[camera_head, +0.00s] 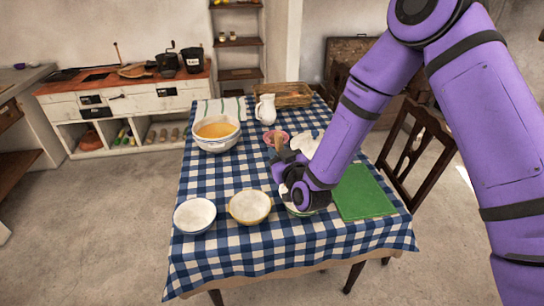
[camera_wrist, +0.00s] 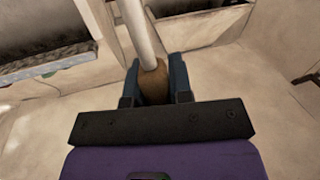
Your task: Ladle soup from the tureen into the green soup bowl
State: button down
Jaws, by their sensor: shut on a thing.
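The white tureen (camera_head: 202,143) holds orange soup and stands at the far left of the table. My gripper (camera_head: 283,158) is above the table's right half. In the wrist view its fingers (camera_wrist: 155,88) are shut on the brown handle grip (camera_wrist: 154,75) of a tool with a pale shaft (camera_wrist: 137,28), likely the ladle. The shaft runs out of the top of that view, so its scoop is hidden. A bowl (camera_head: 300,211) is mostly hidden beneath my wrist, its rim seeming greenish. A yellow-rimmed bowl (camera_head: 250,207) and a blue-rimmed bowl (camera_head: 195,215) stand left of it.
A green mat (camera_head: 363,194) lies right of my wrist. A white jug (camera_head: 266,110), a wicker tray (camera_head: 292,99), a striped cloth (camera_head: 232,104) and a small pink bowl (camera_head: 268,137) are at the back. A dark chair (camera_head: 413,150) stands at the right. The front cloth is clear.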

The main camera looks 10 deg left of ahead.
jog(key=w+d+f+m, duration=0.3)
jog(key=w+d+m, duration=0.2)
jog(key=d+m, duration=0.3)
jog(key=w+d+f+m, duration=0.4)
jog(key=w+d+m, duration=0.1)
jog(key=d+m, duration=0.3)
jog(key=shift+d, duration=0.35)
dwell(1.6)
jog(key=shift+w, duration=0.1)
dwell(1.3)
jog(key=shift+r, duration=0.1)
